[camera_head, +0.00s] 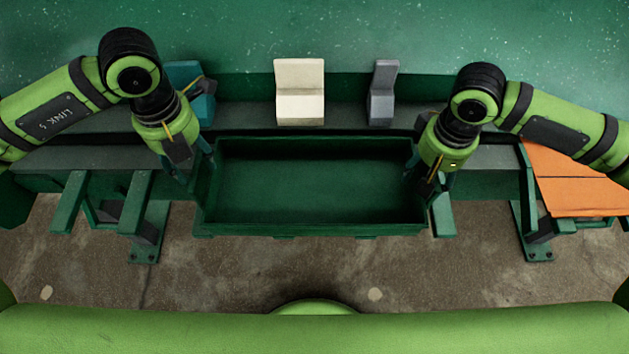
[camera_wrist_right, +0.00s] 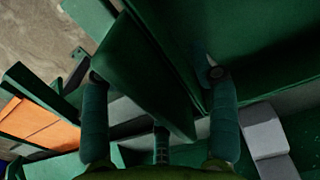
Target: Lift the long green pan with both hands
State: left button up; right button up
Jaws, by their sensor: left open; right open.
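The long green pan (camera_head: 312,229) is an open, empty box with raised walls. It sits on the green bench frame in the middle of the head view. My left gripper (camera_head: 193,170) is open and points down at the pan's left end wall; whether it touches the wall cannot be told. My right gripper (camera_head: 427,180) is open at the pan's right end. In the right wrist view, the fingers of this gripper (camera_wrist_right: 158,95) stand apart on either side of the pan's end wall (camera_wrist_right: 145,75). That wall shows between them.
Behind the pan stand a blue block (camera_head: 187,76), a cream block (camera_head: 299,92) and a grey block (camera_head: 382,93) on the bench. An orange panel (camera_head: 578,183) lies at the right. Green support arms (camera_head: 70,203) jut out at the left. Concrete floor (camera_head: 300,268) is bare in front.

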pick_arm(q)
jog(key=shift+f, duration=1.4)
pick_arm(e)
jog(key=shift+f, duration=1.4)
pick_arm(q)
jog(key=c, duration=0.8)
pick_arm(e)
jog(key=c, duration=0.8)
pick_arm(q)
grip_shut()
pick_arm(e)
grip_shut()
pick_arm(q)
jog(key=shift+r, duration=0.1)
pick_arm(e)
jog(key=shift+r, duration=0.1)
